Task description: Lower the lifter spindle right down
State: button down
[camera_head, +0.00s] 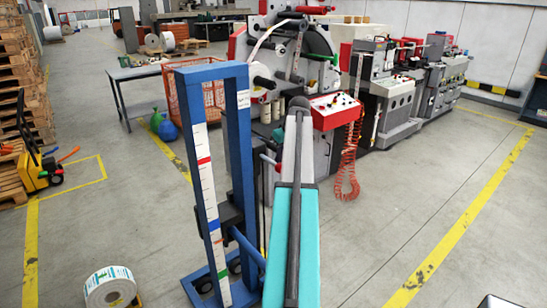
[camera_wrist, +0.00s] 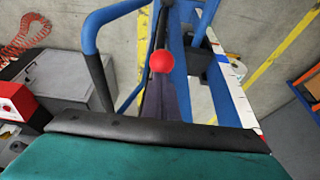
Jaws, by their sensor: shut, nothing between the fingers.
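The blue lifter (camera_head: 243,110) stands upright left of centre in the head view. Its white scale (camera_head: 207,185) has a red, a blue and a green mark. A dark carriage (camera_head: 232,218) sits low on the mast near the blue mark, above the green one. A blue bar, which looks like the spindle (camera_head: 248,247), slopes from it toward my arm, partly hidden. The wrist view shows blue lifter parts (camera_wrist: 188,75), the scale (camera_wrist: 232,95) and a red ball knob (camera_wrist: 161,61). My gripper's fingers show in neither view; my arm hides that area in the head view.
The red and grey machine (camera_head: 338,110) with a coiled red hose (camera_head: 347,170) stands behind. An orange crate (camera_head: 188,105) is behind the lifter.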

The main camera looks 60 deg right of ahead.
jog(key=shift+f+b, duration=0.4)
jog(key=shift+f, duration=0.6)
dwell(4.6)
notch_tip(320, 180, up, 9)
jog(key=p, duration=0.4)
dwell(0.3)
jog(key=shift+w, duration=0.1)
dwell(0.4)
